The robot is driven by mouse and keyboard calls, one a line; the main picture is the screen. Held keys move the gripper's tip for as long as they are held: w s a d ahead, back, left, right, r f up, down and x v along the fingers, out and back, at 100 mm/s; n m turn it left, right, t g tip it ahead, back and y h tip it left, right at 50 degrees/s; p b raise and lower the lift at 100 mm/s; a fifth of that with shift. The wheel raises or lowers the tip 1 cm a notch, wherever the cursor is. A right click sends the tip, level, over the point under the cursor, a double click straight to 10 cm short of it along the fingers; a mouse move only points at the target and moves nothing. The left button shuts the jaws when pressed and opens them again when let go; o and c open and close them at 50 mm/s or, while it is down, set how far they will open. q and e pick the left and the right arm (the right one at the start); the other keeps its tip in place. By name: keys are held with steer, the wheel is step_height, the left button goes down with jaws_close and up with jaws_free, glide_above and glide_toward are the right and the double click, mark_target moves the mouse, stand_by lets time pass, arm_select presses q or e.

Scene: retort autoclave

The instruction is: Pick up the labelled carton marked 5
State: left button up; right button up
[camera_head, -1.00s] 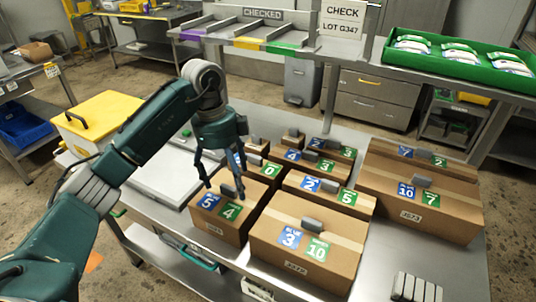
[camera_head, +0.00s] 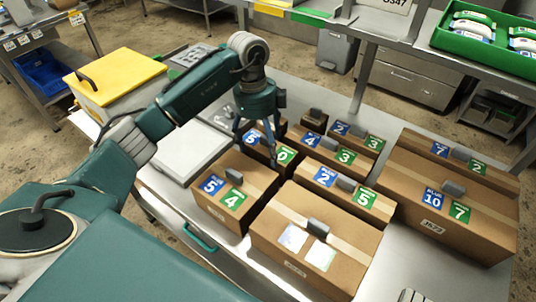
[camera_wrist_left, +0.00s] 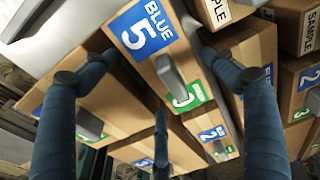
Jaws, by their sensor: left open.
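Several brown cartons with blue and green number labels stand on the steel table. One carton (camera_head: 285,156) bears blue 5 and green 0. It fills the middle of the left wrist view (camera_wrist_left: 150,40), where its grey top handle shows between my fingers. Another carton (camera_head: 235,192), in front of it, bears blue 5 and green 4. A third carton (camera_head: 345,190) bears blue 2 and green 5. My left gripper (camera_head: 260,142) is open above the blue 5, green 0 carton, its fingers spread around the handle; contact cannot be told. My right gripper is out of view.
A large carton (camera_head: 330,262) with glare-washed labels stands at the front. Carton 10/7 (camera_head: 450,215) stands at the right. A grey-white flat device (camera_head: 180,150) and a yellow-lidded box (camera_head: 115,85) are to the left. Bare tabletop (camera_head: 400,255) shows at the front right.

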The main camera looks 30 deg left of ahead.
arm_select(q)
steer(key=shift+d+f+p, duration=0.2)
steer(key=shift+f+p, duration=0.1)
steer(key=shift+f, duration=1.1)
steer(key=shift+d+f+p, duration=0.2)
steer(key=shift+f+p, duration=0.1)
steer(key=shift+f, duration=1.1)
steer(key=c, duration=1.1)
steer(key=shift+w, duration=0.1)
steer(key=shift+c, duration=0.8)
steer(key=shift+r, duration=0.2)
